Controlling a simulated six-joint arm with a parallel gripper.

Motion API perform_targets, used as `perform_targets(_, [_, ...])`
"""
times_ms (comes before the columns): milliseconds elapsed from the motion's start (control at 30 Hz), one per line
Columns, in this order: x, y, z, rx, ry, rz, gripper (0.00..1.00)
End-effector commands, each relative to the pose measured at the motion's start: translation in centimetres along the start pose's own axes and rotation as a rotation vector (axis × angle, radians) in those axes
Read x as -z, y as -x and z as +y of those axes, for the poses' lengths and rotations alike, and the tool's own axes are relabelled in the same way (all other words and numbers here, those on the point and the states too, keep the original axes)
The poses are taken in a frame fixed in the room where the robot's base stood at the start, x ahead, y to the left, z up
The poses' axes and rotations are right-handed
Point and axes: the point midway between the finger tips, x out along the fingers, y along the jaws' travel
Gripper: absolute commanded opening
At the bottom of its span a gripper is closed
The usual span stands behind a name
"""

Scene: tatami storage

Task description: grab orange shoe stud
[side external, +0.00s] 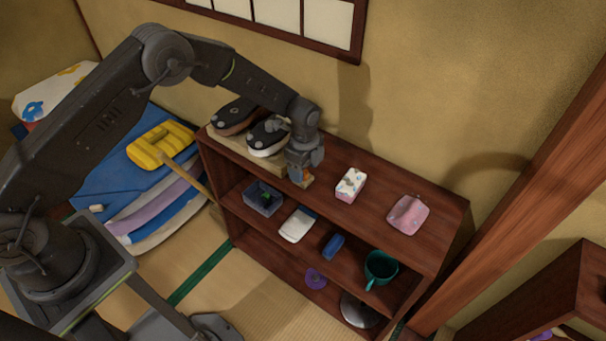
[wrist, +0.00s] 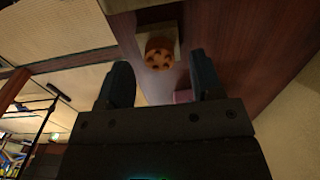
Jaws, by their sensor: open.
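The orange shoe stud (wrist: 159,53) shows in the wrist view as a small round orange piece with dark holes in its face. It sits at the edge of a pale wooden board, above and between my fingertips in that picture. In the side view only a bit of orange (side external: 305,175) shows beside my gripper (side external: 304,172), which hides most of it. My gripper (wrist: 158,78) is open, with its two dark fingers apart and nothing between them. The stud appears beyond the fingertips, and I cannot tell the exact gap.
Two dark shoes (side external: 233,115) lie on the pale board on the brown shelf (side external: 380,190). A patterned box (side external: 350,185) and a pink item (side external: 408,214) stand to the right on top. Lower shelves hold a dark bin (side external: 263,198), a white item (side external: 298,224) and a teal mug (side external: 380,267).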

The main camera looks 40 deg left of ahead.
Motion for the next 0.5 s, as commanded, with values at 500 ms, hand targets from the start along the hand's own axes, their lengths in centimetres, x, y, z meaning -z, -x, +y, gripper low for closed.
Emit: perform_targets(500, [0.0,-1.8,0.0,0.002,0.0,0.0,0.51])
